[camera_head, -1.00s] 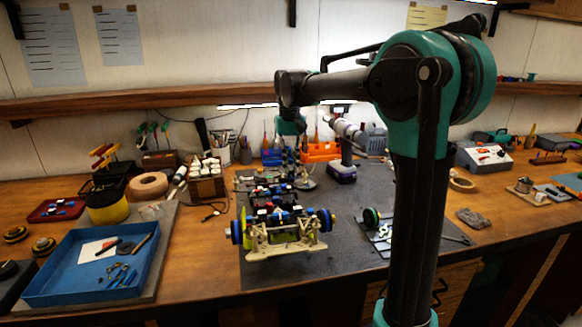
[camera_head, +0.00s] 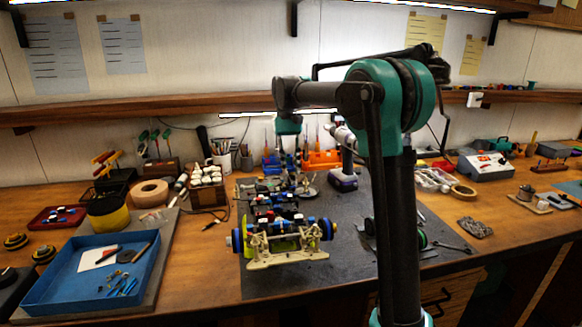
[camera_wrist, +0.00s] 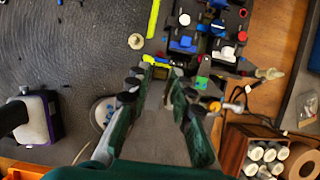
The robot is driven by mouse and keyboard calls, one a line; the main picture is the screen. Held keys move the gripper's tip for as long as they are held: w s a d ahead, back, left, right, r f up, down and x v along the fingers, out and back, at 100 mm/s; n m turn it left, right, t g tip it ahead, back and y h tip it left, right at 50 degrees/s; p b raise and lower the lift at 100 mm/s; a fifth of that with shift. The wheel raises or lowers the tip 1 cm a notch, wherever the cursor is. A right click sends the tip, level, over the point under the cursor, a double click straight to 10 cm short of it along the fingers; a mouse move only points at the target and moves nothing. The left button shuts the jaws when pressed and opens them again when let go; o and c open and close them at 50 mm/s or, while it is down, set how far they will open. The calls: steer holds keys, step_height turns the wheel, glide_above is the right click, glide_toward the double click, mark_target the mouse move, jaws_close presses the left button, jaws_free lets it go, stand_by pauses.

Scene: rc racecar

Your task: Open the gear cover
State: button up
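The racecar chassis (camera_head: 278,238) stands on the dark mat, its beige front end toward me and blue-rimmed wheels at both sides. In the wrist view, part of the car (camera_wrist: 200,40) shows at the top, with blue, red and white parts and a yellow strip beside it. My gripper (camera_wrist: 161,68) is open and empty, its fingertips over the car's near end by small yellow and red parts. In the head view, my gripper hangs above the car's far end, its fingers hard to make out. I cannot tell which part is the gear cover.
A purple-and-black drill (camera_head: 343,180) stands right of the car's far end. A wooden box of white bottles (camera_head: 206,187) stands to the left. A blue tray (camera_head: 62,290) holds small tools at front left. Orange bins (camera_head: 322,158) stand behind.

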steer(key=shift+o, duration=0.7)
steer(key=v, duration=1.2)
steer(key=shift+s+a, duration=0.1)
steer(key=shift+s, duration=0.05)
